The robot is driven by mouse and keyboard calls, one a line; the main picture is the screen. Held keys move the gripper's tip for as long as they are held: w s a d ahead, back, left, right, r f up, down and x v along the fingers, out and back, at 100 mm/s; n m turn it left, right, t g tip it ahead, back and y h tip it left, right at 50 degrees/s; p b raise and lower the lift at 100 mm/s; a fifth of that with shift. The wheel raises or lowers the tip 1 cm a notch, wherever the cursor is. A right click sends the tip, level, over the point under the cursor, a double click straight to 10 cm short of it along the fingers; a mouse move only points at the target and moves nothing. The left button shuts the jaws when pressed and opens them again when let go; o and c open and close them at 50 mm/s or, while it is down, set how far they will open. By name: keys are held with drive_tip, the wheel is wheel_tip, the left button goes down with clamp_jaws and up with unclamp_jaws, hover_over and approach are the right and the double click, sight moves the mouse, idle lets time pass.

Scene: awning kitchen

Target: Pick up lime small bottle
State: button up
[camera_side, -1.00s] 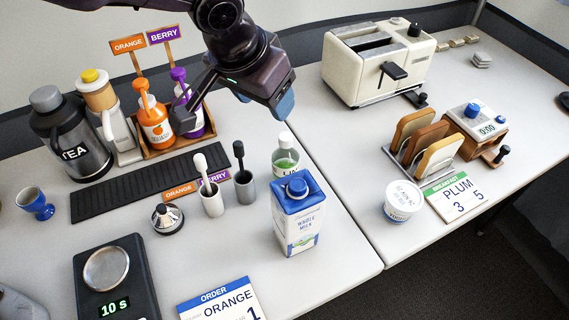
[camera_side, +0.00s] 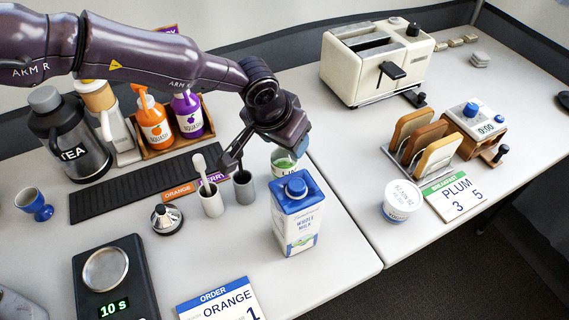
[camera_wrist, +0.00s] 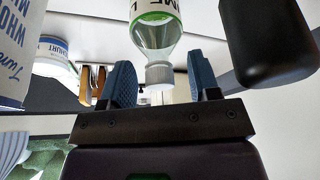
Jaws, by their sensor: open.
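The lime small bottle (camera_side: 281,160) stands on the counter behind the milk carton. My gripper (camera_side: 268,148) is open and lowered over the bottle; in the wrist view my gripper (camera_wrist: 163,82) has a gap on both sides of the cap. Contact is not visible.
The whole milk carton (camera_side: 297,222) stands close in front of the bottle. A dark-handled grey cup (camera_side: 243,187) and a white-handled cup (camera_side: 211,200) stand close on the left. A yogurt tub (camera_side: 401,200) and toast rack (camera_side: 408,165) are to the right.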

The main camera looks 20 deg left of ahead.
clamp_jaws()
idle(0.3)
